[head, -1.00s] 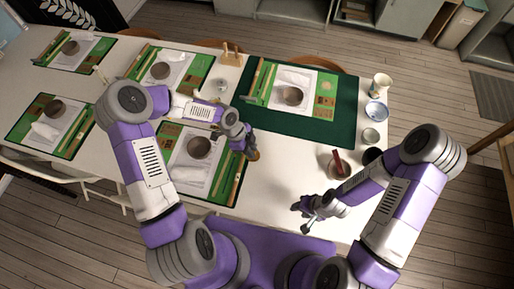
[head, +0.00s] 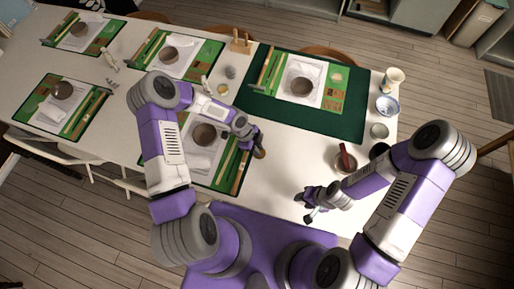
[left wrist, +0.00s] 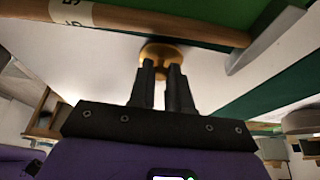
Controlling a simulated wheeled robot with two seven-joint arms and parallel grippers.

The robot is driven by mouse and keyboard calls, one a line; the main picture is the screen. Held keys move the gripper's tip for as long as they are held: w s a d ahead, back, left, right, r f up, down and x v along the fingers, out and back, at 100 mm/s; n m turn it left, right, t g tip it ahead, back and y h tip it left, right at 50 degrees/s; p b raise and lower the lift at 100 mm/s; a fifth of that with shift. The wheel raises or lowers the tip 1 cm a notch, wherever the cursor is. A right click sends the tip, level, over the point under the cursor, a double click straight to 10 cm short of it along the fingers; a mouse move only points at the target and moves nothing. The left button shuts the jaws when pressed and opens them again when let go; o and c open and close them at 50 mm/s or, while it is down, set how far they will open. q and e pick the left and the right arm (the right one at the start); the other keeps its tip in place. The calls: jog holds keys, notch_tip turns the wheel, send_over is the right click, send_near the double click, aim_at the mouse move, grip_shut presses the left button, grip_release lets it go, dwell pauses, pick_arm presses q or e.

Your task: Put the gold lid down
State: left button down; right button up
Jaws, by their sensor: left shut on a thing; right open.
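The gold lid (left wrist: 163,52) is small and round, held at the fingertips of my left gripper (left wrist: 160,75) in the left wrist view. In the head view the lid (head: 260,154) shows as a small brownish-gold spot just beyond my left gripper (head: 256,143). It is over the white table, right of the near green place mat; whether it touches the table I cannot tell. My right gripper (head: 308,204) is open and empty over the table's near right part. A small gold-toned jar (head: 222,90) stands behind my left arm.
The white table (head: 285,165) has a clear area between my grippers. Green mats with bowls lie left; a dark green cloth (head: 350,124) lies behind. At right stand a cup (head: 393,79), a blue-white bowl (head: 387,105) and a dark bowl with a red object (head: 346,160).

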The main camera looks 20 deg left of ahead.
pick_arm(q)
jog(key=shift+f, duration=0.1)
pick_arm(e)
jog(key=shift+f, duration=0.15)
pick_arm(q)
jog(key=c, duration=1.1)
grip_release()
jog(key=shift+o, duration=0.2)
